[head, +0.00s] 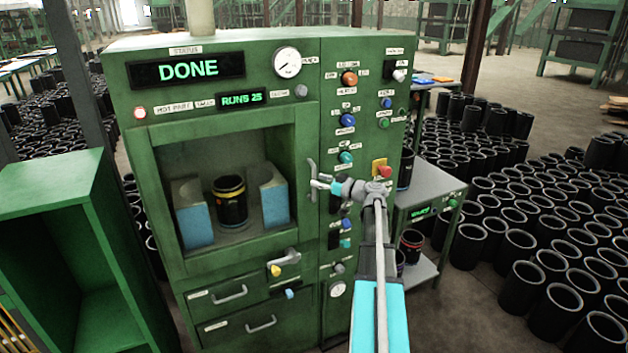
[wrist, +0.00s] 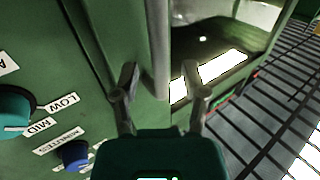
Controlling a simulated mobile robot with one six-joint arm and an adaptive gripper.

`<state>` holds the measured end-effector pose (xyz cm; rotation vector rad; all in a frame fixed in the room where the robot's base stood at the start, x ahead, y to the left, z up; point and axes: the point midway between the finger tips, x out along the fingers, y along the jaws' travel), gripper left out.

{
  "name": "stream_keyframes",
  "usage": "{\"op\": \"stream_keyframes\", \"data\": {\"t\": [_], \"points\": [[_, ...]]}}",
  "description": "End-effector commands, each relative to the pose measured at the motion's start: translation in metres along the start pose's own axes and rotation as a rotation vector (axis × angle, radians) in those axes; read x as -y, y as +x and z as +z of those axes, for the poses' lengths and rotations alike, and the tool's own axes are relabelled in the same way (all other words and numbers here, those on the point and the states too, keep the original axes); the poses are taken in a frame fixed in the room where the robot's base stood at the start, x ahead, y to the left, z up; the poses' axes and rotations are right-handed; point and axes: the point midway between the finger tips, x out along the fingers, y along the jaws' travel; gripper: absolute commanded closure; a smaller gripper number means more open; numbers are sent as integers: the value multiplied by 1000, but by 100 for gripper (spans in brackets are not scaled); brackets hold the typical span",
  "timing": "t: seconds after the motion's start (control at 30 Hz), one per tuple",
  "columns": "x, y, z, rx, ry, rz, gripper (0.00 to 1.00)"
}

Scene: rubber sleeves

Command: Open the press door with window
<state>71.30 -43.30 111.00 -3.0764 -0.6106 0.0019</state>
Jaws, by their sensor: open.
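The green press door (head: 165,205) with its window fills the middle of the press front and looks closed. Through the window I see a black sleeve (head: 231,203) with a yellow band, standing between two blue-sided blocks. The door's upright grey bar handle (head: 311,168) is at the door's right edge. My gripper (head: 320,184) is at this handle, reaching in from the right. In the wrist view my gripper (wrist: 160,82) is open, with the handle bar (wrist: 158,40) running between its two fingers. I cannot tell whether a finger touches the bar.
The press display (head: 187,69) reads DONE. A panel of knobs and buttons (head: 348,120) is right of the door, close to my arm. A lever (head: 284,262) and drawers are below. An open green cabinet (head: 60,190) stands at left, a grey side table (head: 425,185) at right.

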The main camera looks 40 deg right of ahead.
Motion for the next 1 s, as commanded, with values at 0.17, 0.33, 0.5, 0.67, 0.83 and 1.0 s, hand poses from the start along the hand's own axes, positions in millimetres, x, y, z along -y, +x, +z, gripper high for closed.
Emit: {"op": "stream_keyframes", "data": {"t": [0.17, 0.33, 0.5, 0.67, 0.83, 1.0], "points": [[-1, 17, 0, 0, 0, -1, 43], [0, 23, 0, 0, 0, 0, 43], [0, 23, 0, 0, 0, 1, 43], [0, 23, 0, 0, 0, 1, 51], [0, 23, 0, 0, 0, 1, 82], [0, 23, 0, 0, 0, 1, 100]]}}
